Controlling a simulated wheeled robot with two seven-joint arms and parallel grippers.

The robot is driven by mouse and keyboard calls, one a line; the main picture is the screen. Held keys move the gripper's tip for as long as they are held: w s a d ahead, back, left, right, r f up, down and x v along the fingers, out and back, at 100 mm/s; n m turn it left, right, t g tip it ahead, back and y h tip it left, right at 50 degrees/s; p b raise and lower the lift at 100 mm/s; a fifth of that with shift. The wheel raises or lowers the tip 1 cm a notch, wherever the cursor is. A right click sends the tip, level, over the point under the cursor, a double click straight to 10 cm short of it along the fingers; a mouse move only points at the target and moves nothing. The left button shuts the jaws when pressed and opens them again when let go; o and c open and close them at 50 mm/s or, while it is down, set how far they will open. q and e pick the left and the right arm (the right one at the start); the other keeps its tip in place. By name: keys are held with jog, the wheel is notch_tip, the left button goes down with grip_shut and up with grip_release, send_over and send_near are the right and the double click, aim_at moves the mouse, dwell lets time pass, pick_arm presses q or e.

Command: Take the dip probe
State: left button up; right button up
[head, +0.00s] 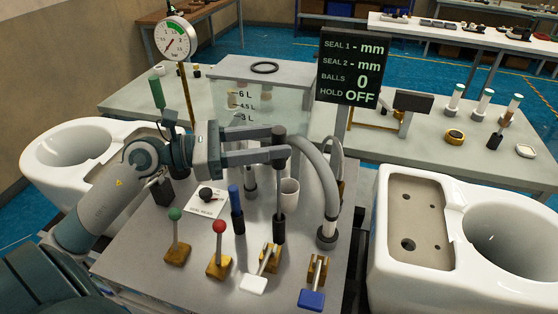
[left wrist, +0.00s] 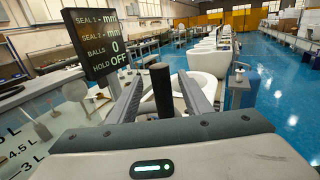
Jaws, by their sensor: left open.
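A slim upright tool that looks like the dip probe, with a black handle (head: 279,142), a grey shaft and a dark lower holder, stands on the grey bench top. My left gripper (head: 280,143) reaches in from the left at the height of the handle, its jaws open. In the left wrist view the black handle (left wrist: 162,90) stands upright between the two open fingers, with a gap visible on both sides. I cannot tell whether either finger touches it. My right gripper is not in view.
A blue-handled tool (head: 236,208) stands just left of the probe. A white cup (head: 289,191) and a grey hose (head: 327,180) are close by. Green (head: 175,215) and red (head: 219,227) knobbed levers stand in front. White toilets (head: 465,240) flank the bench. A display (head: 350,68) stands behind.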

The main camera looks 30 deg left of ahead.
pick_arm(q)
jog(key=shift+w, duration=0.1)
dwell(0.3)
jog(key=shift+p+x, duration=0.8)
jog(key=shift+p, duration=0.1)
jog(key=p+x, duration=0.2)
jog(key=x, duration=0.1)
jog(key=shift+w+d+f, duration=0.1)
jog(key=shift+d+f, duration=0.05)
jog(key=shift+d, duration=0.15)
grip_shut()
